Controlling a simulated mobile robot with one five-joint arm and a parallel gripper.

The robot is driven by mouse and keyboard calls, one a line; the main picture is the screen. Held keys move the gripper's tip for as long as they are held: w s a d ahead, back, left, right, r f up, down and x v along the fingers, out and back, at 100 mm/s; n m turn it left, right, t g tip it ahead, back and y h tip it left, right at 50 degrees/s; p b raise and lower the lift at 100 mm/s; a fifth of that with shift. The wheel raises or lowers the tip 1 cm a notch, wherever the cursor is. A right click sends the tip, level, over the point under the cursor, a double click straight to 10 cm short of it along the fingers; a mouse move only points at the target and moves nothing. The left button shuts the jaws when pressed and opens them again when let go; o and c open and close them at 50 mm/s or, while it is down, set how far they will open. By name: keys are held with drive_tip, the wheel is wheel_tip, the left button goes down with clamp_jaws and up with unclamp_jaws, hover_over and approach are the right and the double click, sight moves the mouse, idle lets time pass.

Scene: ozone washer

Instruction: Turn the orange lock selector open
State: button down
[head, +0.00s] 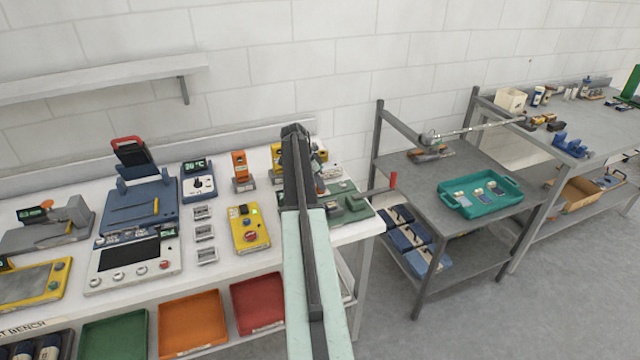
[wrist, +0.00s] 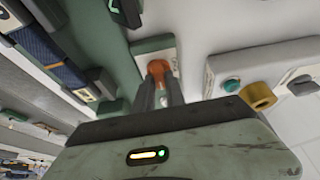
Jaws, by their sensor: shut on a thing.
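The orange lock selector (wrist: 158,68) shows in the upper middle of the wrist view, mounted on a pale plate (wrist: 168,52) beside a dark green body. My gripper (wrist: 160,88) is closed on it, with one dark finger on each side of the orange knob. The fingers and gripper body hide its lower part, so its exact angle is hard to tell. In the head view my arm reaches over the white bench, and I cannot make out the selector behind it.
In the wrist view a teal button (wrist: 232,85) and a yellow ring-shaped part (wrist: 258,96) sit to the right.

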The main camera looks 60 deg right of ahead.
drive_tip(key=shift+s+n, duration=0.15)
drive_tip(key=shift+n, duration=0.15)
drive_tip(key=n+t, duration=0.1)
drive_tip(key=n, duration=0.2)
drive_tip(key=shift+s+a+h, duration=0.1)
drive_tip(key=shift+a+h, duration=0.05)
drive_tip(key=shift+h, duration=0.15)
drive_tip(key=n+t, duration=0.2)
drive_tip(key=n, duration=0.3)
drive_tip(key=shift+s, duration=0.15)
drive_tip(key=n+t, duration=0.1)
drive_tip(key=n, duration=0.3)
drive_tip(key=shift+n+t, duration=0.4)
drive_tip(key=n+t+y, duration=0.1)
drive_tip(key=n, duration=0.3)
drive_tip(key=shift+s, duration=0.15)
drive_tip(key=shift+n+y, duration=0.3)
drive_tip(key=shift+n, duration=0.1)
drive_tip(key=shift+d, duration=0.2)
drive_tip(key=c, duration=1.4)
unclamp_jaws()
